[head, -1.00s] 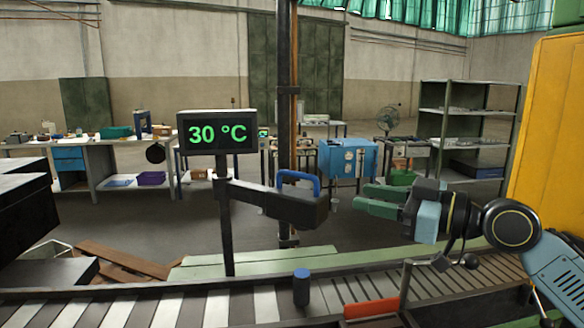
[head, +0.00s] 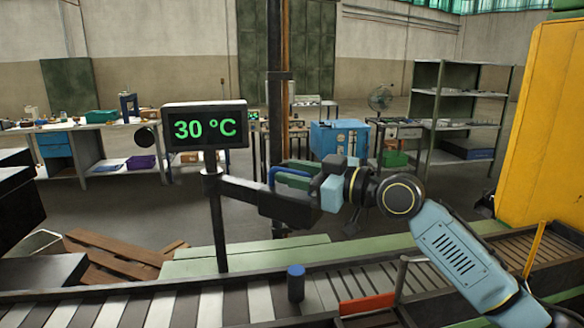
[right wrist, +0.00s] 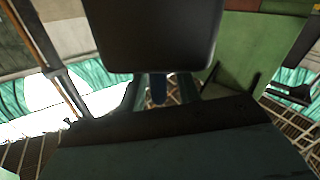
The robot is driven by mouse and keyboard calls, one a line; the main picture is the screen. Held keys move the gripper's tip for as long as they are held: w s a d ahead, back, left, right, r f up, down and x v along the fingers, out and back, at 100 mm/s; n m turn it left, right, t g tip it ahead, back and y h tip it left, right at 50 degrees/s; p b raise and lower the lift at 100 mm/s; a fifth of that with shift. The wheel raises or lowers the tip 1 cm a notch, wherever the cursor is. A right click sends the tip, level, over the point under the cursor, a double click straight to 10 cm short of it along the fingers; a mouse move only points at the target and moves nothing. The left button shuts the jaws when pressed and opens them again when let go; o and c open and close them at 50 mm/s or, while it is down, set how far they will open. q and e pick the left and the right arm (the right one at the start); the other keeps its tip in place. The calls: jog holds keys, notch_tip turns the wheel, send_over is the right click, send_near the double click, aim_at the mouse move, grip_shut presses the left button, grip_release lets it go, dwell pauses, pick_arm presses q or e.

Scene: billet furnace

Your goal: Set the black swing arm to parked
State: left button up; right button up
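The black swing arm (head: 288,209) reaches right from the post under the display, with a blue loop handle (head: 272,175) on its top near the free end. My right gripper (head: 292,177) has its green fingers at the handle and partly hides it. In the right wrist view, the blue handle (right wrist: 158,89) shows between the fingers with gaps beside it, so the gripper looks open around it. My left gripper is not in view.
The display (head: 205,127) on the post reads 30 °C. A slatted conveyor (head: 180,308) runs along the front, with a blue-topped black peg (head: 296,284) and a red bar (head: 367,304). A yellow cabinet (head: 540,125) stands at the right.

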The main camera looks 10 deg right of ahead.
jog(key=shift+w+a+f, duration=0.1)
jog(key=shift+w+a, duration=0.25)
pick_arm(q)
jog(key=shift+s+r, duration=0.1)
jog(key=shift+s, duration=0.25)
pick_arm(e)
grip_shut()
